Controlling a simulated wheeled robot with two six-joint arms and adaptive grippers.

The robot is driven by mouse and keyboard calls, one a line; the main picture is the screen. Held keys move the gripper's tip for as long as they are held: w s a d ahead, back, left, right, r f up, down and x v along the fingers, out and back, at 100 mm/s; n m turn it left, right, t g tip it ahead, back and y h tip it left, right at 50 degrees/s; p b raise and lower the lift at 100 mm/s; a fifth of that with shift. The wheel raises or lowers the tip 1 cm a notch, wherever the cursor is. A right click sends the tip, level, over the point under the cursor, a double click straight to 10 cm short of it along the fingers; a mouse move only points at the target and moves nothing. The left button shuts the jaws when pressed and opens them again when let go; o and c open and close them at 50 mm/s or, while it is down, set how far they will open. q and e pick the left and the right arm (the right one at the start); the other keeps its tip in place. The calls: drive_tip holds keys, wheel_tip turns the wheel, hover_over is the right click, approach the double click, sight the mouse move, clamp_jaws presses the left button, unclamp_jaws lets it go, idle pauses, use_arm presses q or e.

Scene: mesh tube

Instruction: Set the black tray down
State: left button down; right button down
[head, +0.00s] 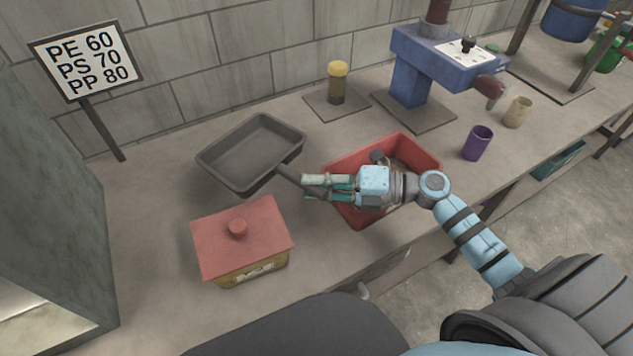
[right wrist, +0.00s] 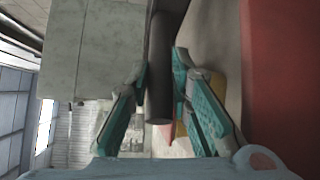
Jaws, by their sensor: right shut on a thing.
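The black tray (head: 250,152) is a dark rectangular pan with a handle, at the left of the bench in the head view. Its handle (head: 290,175) points toward the right gripper. My right gripper (head: 312,187) is shut on that handle. In the right wrist view the dark handle (right wrist: 160,85) runs between the two teal fingers (right wrist: 155,95). The tray looks level and close to the bench top; I cannot tell whether it touches it. My left gripper does not show.
A red bin (head: 345,212) lies under my right arm. A yellow box with a red knobbed lid (head: 240,240) stands in front of the tray. A yellow-capped jar (head: 337,83), a blue press (head: 410,80) and a purple cup (head: 477,143) stand further right. A sign (head: 87,60) stands at left.

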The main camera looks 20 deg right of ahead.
drive_tip(key=c, duration=1.5)
unclamp_jaws()
drive_tip(key=shift+o, duration=0.2)
drive_tip(key=r+p+v, duration=0.1)
drive_tip(key=p+v, duration=0.1)
drive_tip(key=v, duration=1)
